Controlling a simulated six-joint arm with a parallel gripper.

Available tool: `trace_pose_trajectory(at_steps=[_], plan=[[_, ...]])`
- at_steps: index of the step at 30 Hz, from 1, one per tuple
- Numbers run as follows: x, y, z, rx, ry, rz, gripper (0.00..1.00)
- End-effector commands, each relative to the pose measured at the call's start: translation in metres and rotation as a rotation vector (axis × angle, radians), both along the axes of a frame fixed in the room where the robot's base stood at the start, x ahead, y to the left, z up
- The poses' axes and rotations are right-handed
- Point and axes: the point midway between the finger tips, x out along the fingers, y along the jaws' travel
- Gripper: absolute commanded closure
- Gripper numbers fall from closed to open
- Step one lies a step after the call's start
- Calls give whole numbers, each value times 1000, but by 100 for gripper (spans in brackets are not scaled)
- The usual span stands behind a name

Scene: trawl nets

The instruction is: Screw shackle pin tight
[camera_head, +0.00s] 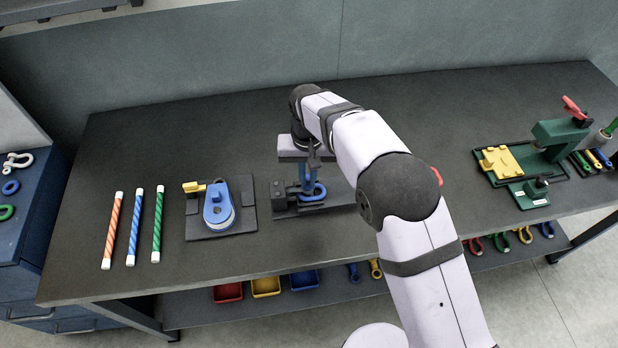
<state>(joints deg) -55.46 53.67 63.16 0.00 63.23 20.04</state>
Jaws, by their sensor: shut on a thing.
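A blue shackle (319,192) sits at a dark holding fixture (287,212) near the middle of the bench. My gripper (308,172) points down over the fixture, right at the shackle. Its fingers are shut on a part at the shackle, which I take to be the shackle pin. The pin itself is mostly hidden by the fingers and too small to make out. I cannot tell how far it sits in the shackle.
Left of the fixture, a blue pulley block (218,205) lies on a dark plate. Further left are three striped rods (134,228). A green press with a yellow plate (499,161) stands at the right. The bench (240,130) behind the fixture is clear.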

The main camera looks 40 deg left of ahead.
Motion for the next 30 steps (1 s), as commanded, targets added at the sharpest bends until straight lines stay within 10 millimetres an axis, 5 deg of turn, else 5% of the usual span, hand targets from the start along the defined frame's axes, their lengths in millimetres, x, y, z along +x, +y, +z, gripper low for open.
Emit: trace_pose_trajectory(at_steps=[30], plan=[[0, 11, 3, 7, -3, -965, 100]])
